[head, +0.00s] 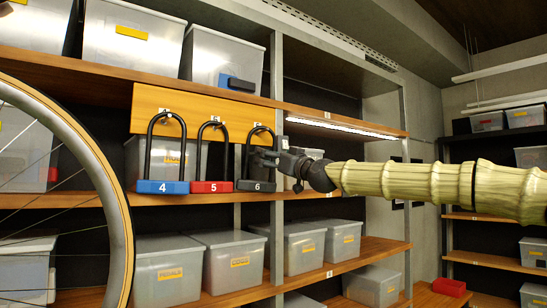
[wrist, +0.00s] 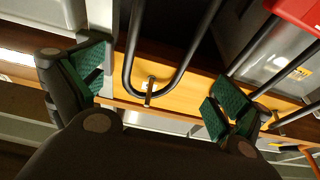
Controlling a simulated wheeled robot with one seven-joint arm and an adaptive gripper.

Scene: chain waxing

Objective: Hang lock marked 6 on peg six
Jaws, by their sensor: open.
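The lock marked 6 (head: 257,187) has a dark grey body and a tall black shackle. In the head view it hangs upright at the right end of a wooden peg board (head: 222,103). In the wrist view the bend of its shackle (wrist: 131,62) loops around a metal peg (wrist: 149,90), label six (head: 258,125) being partly hidden. My gripper (head: 262,157) is beside the shackle, just above the lock body. In the wrist view my gripper (wrist: 157,88) is open, its green-padded fingers apart on either side of the shackle, with visible gaps.
Shelves hold clear bins (head: 172,270). A bicycle wheel (head: 118,200) stands at the left.

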